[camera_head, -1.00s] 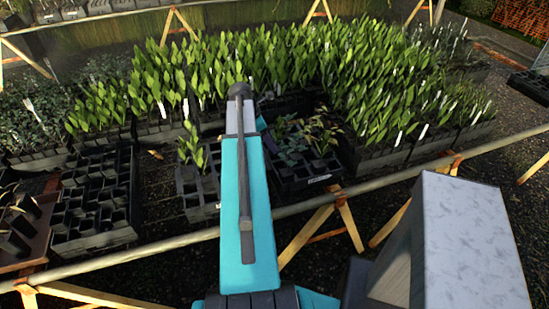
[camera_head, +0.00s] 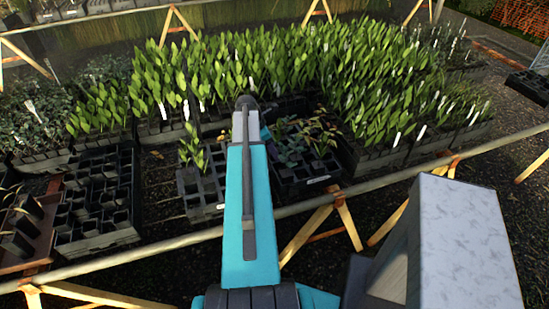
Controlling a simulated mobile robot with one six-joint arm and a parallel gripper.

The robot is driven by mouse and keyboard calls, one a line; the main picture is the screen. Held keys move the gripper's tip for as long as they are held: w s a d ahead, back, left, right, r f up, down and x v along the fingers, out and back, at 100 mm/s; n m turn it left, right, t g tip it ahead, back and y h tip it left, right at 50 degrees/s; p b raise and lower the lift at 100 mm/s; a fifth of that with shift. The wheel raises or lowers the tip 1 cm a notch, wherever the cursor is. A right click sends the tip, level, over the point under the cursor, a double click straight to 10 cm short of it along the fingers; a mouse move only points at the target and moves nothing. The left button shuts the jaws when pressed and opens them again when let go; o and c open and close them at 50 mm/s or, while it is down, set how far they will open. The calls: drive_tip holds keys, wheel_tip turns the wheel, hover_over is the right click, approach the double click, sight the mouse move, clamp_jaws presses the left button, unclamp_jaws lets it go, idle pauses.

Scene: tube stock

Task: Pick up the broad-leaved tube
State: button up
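A small broad-leaved plant (camera_head: 191,148) with bright green upright leaves stands in the back left of a mostly empty black cell tray (camera_head: 203,190), left of my arm. I cannot tell whether it is one tube or two close together. Many similar green broad-leaved plants (camera_head: 360,95) fill the trays behind and to the right. A black tray (camera_head: 312,180) right of my arm holds darker, mixed small plants. My teal arm reaches forward between these two trays. My gripper is hidden beyond or beneath the arm, so its fingers do not show.
A black tray of empty cells (camera_head: 92,205) stands at the left, with a brown tray (camera_head: 28,235) of dark tubes beside it. A grey rail (camera_head: 180,237) runs along the bench front. White labels stand among the plants. A marbled-top block (camera_head: 465,235) is at right front.

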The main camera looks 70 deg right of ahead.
drive_tip(key=shift+f, duration=0.15)
drive_tip(key=shift+c, duration=0.4)
clamp_jaws()
